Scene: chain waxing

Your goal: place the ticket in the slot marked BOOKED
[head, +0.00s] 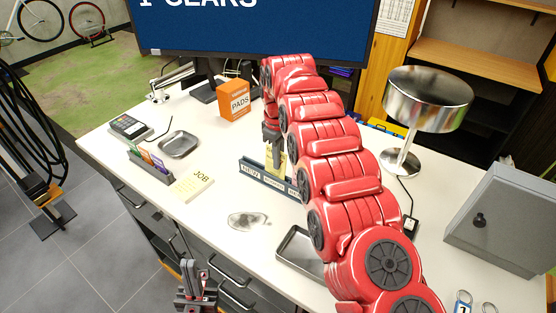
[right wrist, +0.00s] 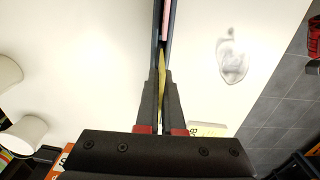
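The yellow ticket (head: 282,163) is held upright in my right gripper (head: 272,139), over the dark slot rack (head: 257,178) on the bench. In the right wrist view the fingers of my right gripper (right wrist: 161,92) are shut on the ticket (right wrist: 161,68), seen nearly edge-on. Its far end is in line with the rack (right wrist: 157,30), where a pink ticket (right wrist: 165,22) shows. The rack has white labels, too small to read surely, and my right arm hides its right part. My left gripper (head: 196,277) hangs in front of the bench, apart from everything; its opening is unclear.
A JOB pad (head: 191,186), a card holder (head: 151,168), a metal dish (head: 179,145) and an orange PADS box (head: 239,100) stand left of the rack. A smear (head: 248,220) and a metal tray (head: 298,250) are in front. A lamp (head: 428,100) and grey cabinet (head: 503,220) stand right.

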